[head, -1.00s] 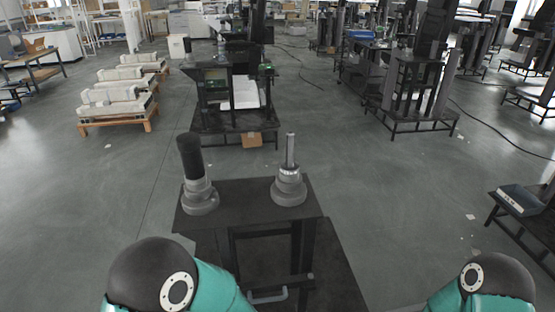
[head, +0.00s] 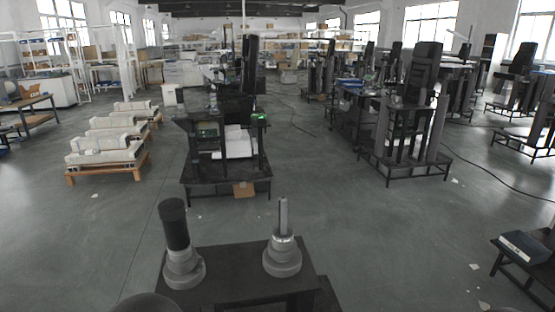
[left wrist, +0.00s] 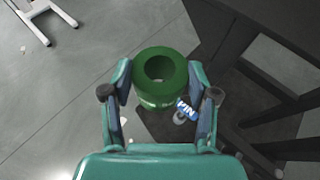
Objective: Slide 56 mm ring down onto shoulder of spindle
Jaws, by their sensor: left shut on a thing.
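A green ring (left wrist: 150,97) with a round hole is held between the two fingers of my left gripper (left wrist: 160,82) in the left wrist view. The head view shows neither gripper nor the ring. Two upright posts stand on a dark table there. The right one is a slim bare metal spindle (head: 283,218) rising from a stepped grey base (head: 282,263). The left one is a thick black cylinder (head: 173,223) on a similar grey base (head: 184,270). I cannot tell which post is the task's spindle. My right gripper is out of view.
The dark table (head: 235,261) is bare between the posts. Beyond it, open floor leads to a black workstation (head: 225,178). Pallets with pale blocks (head: 105,150) lie left.

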